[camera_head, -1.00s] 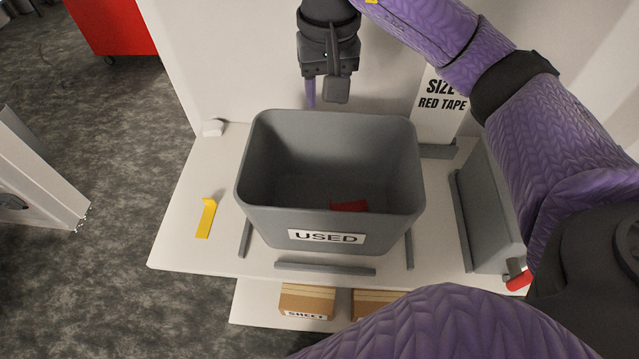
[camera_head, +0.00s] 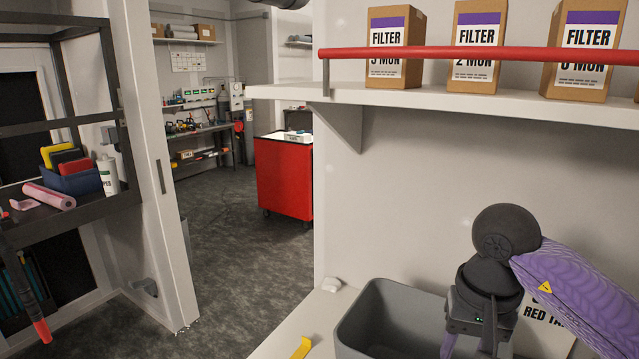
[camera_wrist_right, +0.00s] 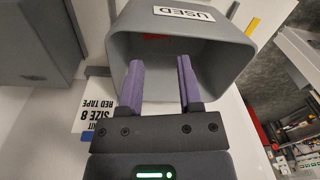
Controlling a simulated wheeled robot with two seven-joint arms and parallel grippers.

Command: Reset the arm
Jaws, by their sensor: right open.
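My right arm enters from the right in the head view, purple-sleeved, with its dark wrist over the right part of a grey bin (camera_head: 368,318). My right gripper (camera_head: 466,345) points down there, its fingertips cut off by the picture's bottom edge. In the right wrist view, my right gripper (camera_wrist_right: 158,75) has its two purple fingers apart with nothing between them. The grey bin (camera_wrist_right: 232,75) is in front of the fingers, its "USED" label (camera_wrist_right: 184,13) at the top and a bit of red inside. My left gripper is not in view.
A shelf (camera_head: 400,97) with a red rail (camera_head: 480,54) and filter boxes (camera_head: 394,45) hangs above the arm. A yellow piece (camera_head: 301,348) lies left of the bin. A red cabinet (camera_head: 285,178) stands beyond. A dark rack (camera_head: 100,200) is at left; open floor lies between.

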